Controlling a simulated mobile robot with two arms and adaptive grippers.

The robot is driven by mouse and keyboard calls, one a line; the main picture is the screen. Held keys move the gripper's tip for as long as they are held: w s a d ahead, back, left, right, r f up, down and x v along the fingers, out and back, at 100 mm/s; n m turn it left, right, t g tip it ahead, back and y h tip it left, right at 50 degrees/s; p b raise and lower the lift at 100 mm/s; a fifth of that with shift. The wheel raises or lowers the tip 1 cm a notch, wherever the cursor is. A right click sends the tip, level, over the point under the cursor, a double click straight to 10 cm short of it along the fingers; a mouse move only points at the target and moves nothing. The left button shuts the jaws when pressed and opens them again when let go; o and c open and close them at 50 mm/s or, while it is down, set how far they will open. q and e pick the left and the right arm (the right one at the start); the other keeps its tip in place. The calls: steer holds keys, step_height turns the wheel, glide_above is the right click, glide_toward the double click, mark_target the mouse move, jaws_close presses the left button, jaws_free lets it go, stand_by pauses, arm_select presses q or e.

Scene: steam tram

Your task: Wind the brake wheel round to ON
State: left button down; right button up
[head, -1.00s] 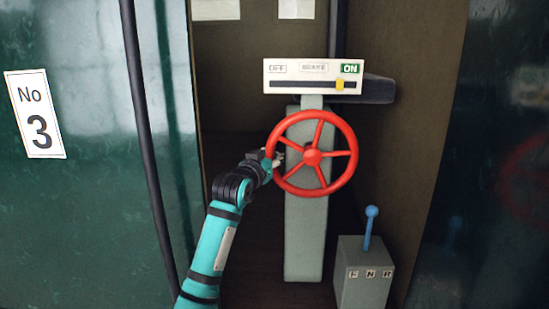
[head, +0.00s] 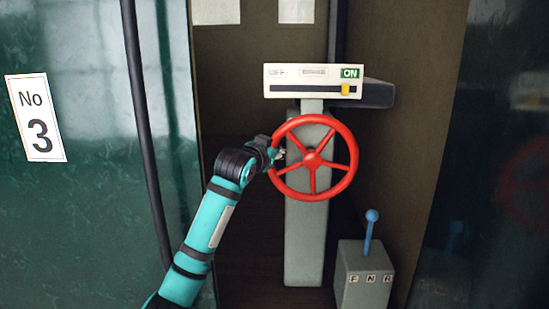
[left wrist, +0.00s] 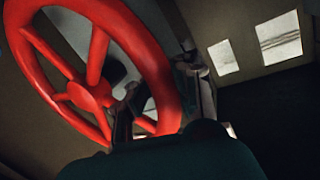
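The red brake wheel (head: 312,158), with several spokes, is mounted on a grey pedestal (head: 305,240). My left gripper (head: 278,153) is at the wheel's left rim. In the left wrist view, the fingers (left wrist: 160,98) lie on either side of the red rim (left wrist: 158,70) and appear shut on it. Above the wheel is a white brake panel (head: 312,80) with OFF at left and a green ON label (head: 350,73) at right. Its yellow marker (head: 345,90) sits near the right end of the slot, just below ON. My right gripper is not in view.
A grey box (head: 364,278) marked F, N, R with a blue-knobbed lever (head: 371,222) stands low, right of the pedestal. A dark vertical pole (head: 148,140) and green panel (head: 90,220) with a No 3 plate (head: 36,118) are at left.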

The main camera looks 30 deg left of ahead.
mark_target(291, 127)
arm_select(q)
steer(key=r, duration=0.1)
steer(key=r+m, duration=0.1)
steer(key=d+m+g, duration=0.1)
steer(key=shift+w+r, duration=0.25)
steer(key=shift+r, duration=0.15)
steer(key=shift+w+d+r+m+g, duration=0.2)
steer(key=shift+r+m, duration=0.1)
steer(key=shift+m, duration=0.1)
steer(key=shift+w+d+r+m+g, duration=0.1)
steer(key=shift+d+r+m, duration=0.1)
steer(key=shift+r+m, duration=0.15)
steer(key=shift+w+d+r+m+g+y, duration=0.3)
steer(key=shift+d+r+m+y, duration=0.25)
steer(key=shift+m, duration=0.2)
steer(key=shift+w+d+r+m, duration=0.2)
steer(key=shift+d+r+m, duration=0.1)
steer(key=shift+d+m, duration=0.2)
